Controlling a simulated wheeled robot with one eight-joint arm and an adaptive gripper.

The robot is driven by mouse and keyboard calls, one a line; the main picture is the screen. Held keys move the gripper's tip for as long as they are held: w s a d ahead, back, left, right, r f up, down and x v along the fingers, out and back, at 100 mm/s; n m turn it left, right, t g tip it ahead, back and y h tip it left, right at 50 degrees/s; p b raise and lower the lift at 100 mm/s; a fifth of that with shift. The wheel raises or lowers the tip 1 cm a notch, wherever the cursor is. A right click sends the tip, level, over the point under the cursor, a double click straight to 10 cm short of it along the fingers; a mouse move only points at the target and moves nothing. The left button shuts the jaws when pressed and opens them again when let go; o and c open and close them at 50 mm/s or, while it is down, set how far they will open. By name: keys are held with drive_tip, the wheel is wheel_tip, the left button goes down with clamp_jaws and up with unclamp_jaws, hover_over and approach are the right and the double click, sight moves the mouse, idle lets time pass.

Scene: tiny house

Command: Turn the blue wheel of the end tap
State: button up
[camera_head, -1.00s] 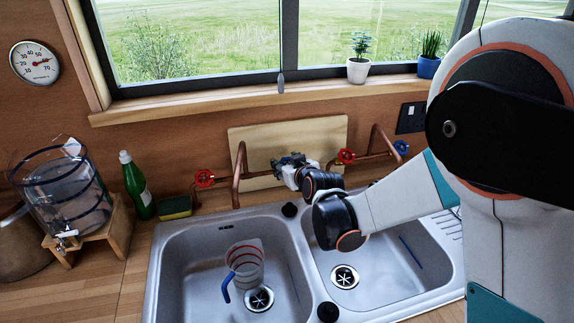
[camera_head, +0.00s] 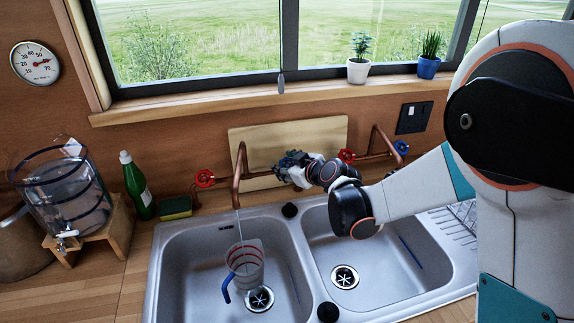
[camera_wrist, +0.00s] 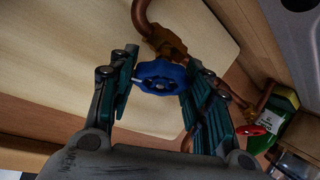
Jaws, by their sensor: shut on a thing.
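My gripper (camera_head: 288,163) is at the wall pipes behind the sink, in front of the wooden board. In the wrist view, its two fingers (camera_wrist: 160,78) close on opposite sides of a blue wheel (camera_wrist: 162,76) on a copper pipe. In the head view my gripper mostly hides that wheel. The left tap's copper spout (camera_head: 238,165) stands over the left basin, and its red wheel (camera_head: 204,178) is at the left. A thin stream of water falls from this spout into a clear jug (camera_head: 246,264) with red bands and a blue handle.
The right tap has a red wheel (camera_head: 346,155) close to my wrist and another blue wheel (camera_head: 401,147) at the far right. A green bottle (camera_head: 137,188), a sponge (camera_head: 175,208) and a water dispenser (camera_head: 65,190) stand left of the sink. The right basin (camera_head: 385,260) is empty.

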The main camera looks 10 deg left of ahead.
drive_tip(key=n+g, duration=0.1)
drive_tip(key=n, duration=0.1)
drive_tip(key=n+g+y, duration=0.1)
drive_tip(key=n, duration=0.2)
drive_tip(key=shift+g+p, duration=0.4)
drive_tip(key=shift+n, duration=0.4)
drive_tip(key=o, duration=1.1)
drive_tip(key=shift+s+d, duration=0.1)
drive_tip(key=v, duration=1.1)
drive_tip(key=shift+s+d+r, duration=0.15)
drive_tip(key=shift+d+r, duration=0.1)
